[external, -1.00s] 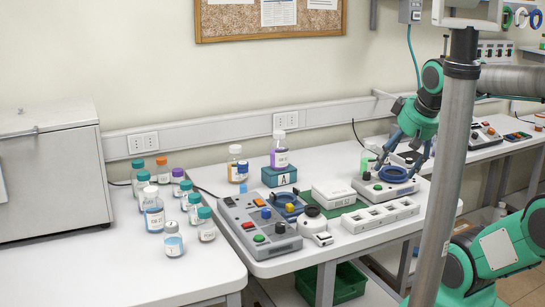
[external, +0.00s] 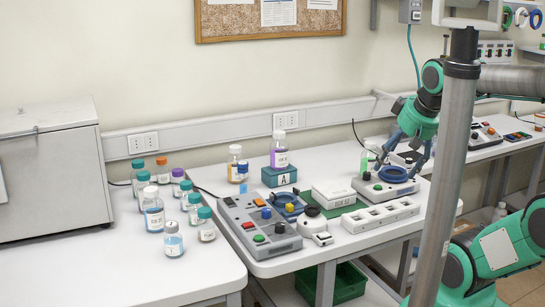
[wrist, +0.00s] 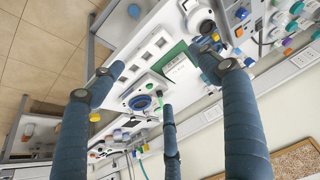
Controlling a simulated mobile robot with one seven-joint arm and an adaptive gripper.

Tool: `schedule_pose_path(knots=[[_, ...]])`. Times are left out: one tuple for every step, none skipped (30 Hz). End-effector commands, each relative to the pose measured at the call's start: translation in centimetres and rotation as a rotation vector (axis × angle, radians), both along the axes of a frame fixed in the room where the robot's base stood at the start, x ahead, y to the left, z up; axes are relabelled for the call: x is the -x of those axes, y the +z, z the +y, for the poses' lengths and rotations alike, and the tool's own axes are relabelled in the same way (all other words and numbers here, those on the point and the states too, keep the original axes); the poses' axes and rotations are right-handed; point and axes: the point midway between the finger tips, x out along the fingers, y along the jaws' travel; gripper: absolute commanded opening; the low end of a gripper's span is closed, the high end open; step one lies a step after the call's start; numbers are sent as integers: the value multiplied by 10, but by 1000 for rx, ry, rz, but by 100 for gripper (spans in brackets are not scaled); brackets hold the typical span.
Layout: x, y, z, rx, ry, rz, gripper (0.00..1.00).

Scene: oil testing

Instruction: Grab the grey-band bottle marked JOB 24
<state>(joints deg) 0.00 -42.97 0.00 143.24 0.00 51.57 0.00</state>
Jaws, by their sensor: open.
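Several small bottles with teal, orange and purple caps stand on the left bench in the external view. A white-capped bottle with a purple band (external: 279,152) stands on the teal block marked A (external: 279,176). Another white-capped bottle (external: 234,164) stands left of it. A teal-capped bottle (external: 206,226) at the front right of the group looks pale or greyish. The print is too small to read, so I cannot tell which bottle is marked JOB 24. My gripper (external: 397,170) is open and empty over the right bench, far from the bottles; its spread fingers also show in the wrist view (wrist: 162,76).
A grey button box (external: 258,227), a white box (external: 334,195) and a white socket strip (external: 380,215) lie between my gripper and the bottle group. A device with a blue ring (external: 393,174) is under my gripper. A large grey case (external: 50,170) stands far left.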

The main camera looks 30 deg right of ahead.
Motion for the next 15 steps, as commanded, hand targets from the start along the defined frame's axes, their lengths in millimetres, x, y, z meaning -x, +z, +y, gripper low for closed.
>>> schedule_pose_path(knots=[[0, 0, 0, 0, 0, 0, 76], [-1, 1, 0, 0, -1, 0, 76], [-2, 2, 0, -1, -2, 1, 76], [-3, 3, 0, -1, -3, 2, 76], [-4, 4, -1, -1, -5, 4, 76], [-6, 7, -1, -2, -8, 6, 76], [-9, 9, -2, -3, -11, 8, 76], [-12, 11, -2, -4, -15, 12, 76], [-16, 14, -4, -5, -20, 16, 76], [-20, 18, -4, -7, -25, 20, 76], [-24, 21, -5, -7, -30, 24, 76], [-30, 26, -7, -9, -38, 30, 76], [-35, 30, -8, -11, -44, 36, 76], [-41, 34, -10, -13, -51, 41, 76], [-49, 39, -12, -15, -62, 49, 76]])
